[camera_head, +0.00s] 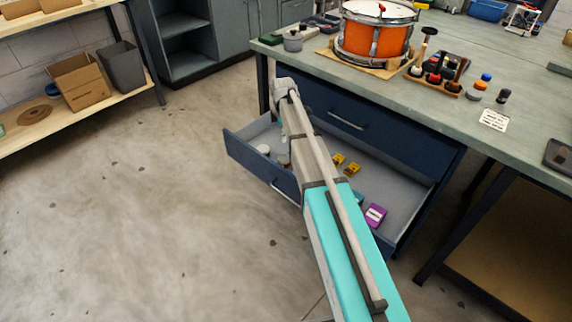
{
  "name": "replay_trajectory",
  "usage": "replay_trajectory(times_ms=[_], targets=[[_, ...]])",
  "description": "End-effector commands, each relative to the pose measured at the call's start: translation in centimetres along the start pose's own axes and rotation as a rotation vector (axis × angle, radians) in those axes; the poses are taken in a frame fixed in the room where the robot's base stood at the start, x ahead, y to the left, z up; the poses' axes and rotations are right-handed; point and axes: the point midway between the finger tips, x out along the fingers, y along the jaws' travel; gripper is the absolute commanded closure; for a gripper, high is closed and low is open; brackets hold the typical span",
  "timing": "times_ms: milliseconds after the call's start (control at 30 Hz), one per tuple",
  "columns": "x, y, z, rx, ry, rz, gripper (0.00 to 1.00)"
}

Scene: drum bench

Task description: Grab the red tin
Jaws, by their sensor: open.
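I cannot make out a red tin in the head view. The open drawer (408,188) under the bench holds a white round item (263,149), two small yellow items (338,159) and a purple box (375,215). My own arm crosses over the drawer from the lower right and hides its middle. The arm bends down at its far end, above the drawer's left part. My gripper is hidden behind the arm, so I cannot see its fingers or anything between them.
The bench top (340,75) carries an orange drum (374,38), a rack of small bottles (437,74), a grey pot (292,41) and a white card (493,119). A shelf at the left holds a cardboard box (82,85) and a grey bin (122,67). Floor left of the drawer is clear.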

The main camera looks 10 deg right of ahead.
Motion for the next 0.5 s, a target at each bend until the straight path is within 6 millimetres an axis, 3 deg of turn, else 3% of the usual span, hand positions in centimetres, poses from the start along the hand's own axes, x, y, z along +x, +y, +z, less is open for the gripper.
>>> replay_trajectory(times_ms=[500], targets=[[1.0, 0.0, 0.1, 0.003, 0.000, 0.000, 0.00]])
